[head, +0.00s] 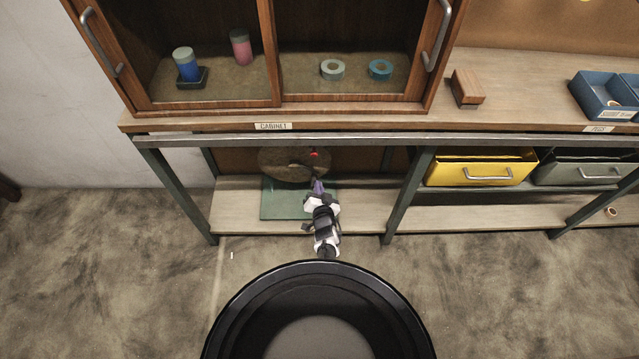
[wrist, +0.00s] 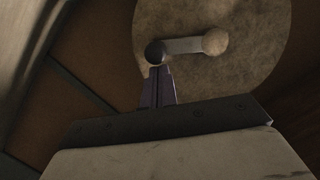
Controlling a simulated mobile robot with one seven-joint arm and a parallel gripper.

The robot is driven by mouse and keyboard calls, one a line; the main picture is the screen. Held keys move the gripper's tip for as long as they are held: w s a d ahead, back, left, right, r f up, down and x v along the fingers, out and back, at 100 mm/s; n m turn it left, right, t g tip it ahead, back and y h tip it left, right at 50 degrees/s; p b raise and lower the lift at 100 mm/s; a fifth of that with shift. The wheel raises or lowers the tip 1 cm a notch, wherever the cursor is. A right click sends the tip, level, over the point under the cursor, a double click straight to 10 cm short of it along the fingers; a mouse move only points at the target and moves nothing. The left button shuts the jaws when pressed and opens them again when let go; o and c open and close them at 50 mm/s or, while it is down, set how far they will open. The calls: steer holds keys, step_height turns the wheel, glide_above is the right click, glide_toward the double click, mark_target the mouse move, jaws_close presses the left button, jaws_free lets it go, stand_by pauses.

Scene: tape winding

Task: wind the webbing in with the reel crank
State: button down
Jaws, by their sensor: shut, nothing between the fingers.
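The reel (head: 285,164) is a round tan-brown disc standing under the bench on a green base plate (head: 272,208). A small red crank knob (head: 314,153) shows at its right. In the wrist view the reel's face (wrist: 245,75) carries a short pale crank arm (wrist: 183,46) running from a tan hub (wrist: 215,41) to a dark round knob (wrist: 154,52). My gripper (head: 318,185) reaches in front of the reel, just below the knob. Its purple fingers are shut and empty, with the fingertips (wrist: 157,70) close to the dark knob; whether they touch it I cannot tell. I cannot make out any webbing.
The bench's front rail (head: 380,139) and green legs (head: 408,195) frame the bay around the reel. A yellow drawer bin (head: 480,169) and a grey bin (head: 580,170) sit to the right. A cabinet (head: 200,108) stands on top. The lower shelf (head: 362,222) beside the plate is clear.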

steer(key=a+f+m+t+y+b, duration=0.1)
steer(key=a+f+m+y+b, duration=0.1)
steer(key=a+f+m+b, duration=0.3)
steer(key=shift+a+f+m+t+b, duration=0.15)
steer(key=shift+f+m+t+b, duration=0.2)
steer(key=shift+m+b, duration=1.35)
steer(key=shift+a+m+p, duration=0.1)
steer(key=shift+m+p, duration=0.3)
